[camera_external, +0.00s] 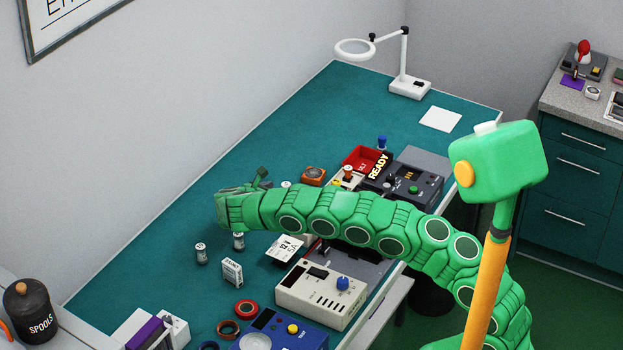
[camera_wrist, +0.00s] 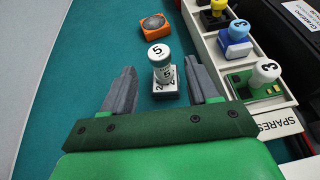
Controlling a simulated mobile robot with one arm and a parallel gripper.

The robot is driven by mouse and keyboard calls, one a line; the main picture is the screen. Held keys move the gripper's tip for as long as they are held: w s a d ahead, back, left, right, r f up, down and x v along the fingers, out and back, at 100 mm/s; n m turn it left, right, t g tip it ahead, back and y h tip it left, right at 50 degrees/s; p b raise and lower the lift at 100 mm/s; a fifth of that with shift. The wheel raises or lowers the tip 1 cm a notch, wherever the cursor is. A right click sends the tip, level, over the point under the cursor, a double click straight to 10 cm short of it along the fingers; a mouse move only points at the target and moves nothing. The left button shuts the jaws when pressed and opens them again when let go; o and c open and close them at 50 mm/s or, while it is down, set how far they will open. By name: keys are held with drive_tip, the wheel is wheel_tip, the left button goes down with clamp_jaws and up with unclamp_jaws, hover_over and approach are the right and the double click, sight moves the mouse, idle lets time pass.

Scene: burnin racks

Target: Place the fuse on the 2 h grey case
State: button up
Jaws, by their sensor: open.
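In the wrist view a white cylindrical fuse (camera_wrist: 160,58) marked 5 stands upright on a small pale case (camera_wrist: 166,88) marked 2, with a dark base. The fuse appears to rest on the case's top; the exact contact is hard to see. My gripper (camera_wrist: 166,78) is open, one finger to the left of the fuse and case and one to the right, with a gap on the left. In the external view my gripper (camera_external: 262,177) is low over the green bench, and my arm hides most of the area around the fuse and case.
An orange case (camera_wrist: 154,27) lies beyond the fuse. Two small cylinders (camera_external: 201,253) (camera_external: 238,241) stand on the bench (camera_external: 150,245). Its left side is mostly clear.

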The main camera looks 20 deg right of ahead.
drive_tip(key=v, duration=0.6)
drive_tip(key=shift+a, duration=0.2)
drive_tip(key=shift+s+r, duration=0.1)
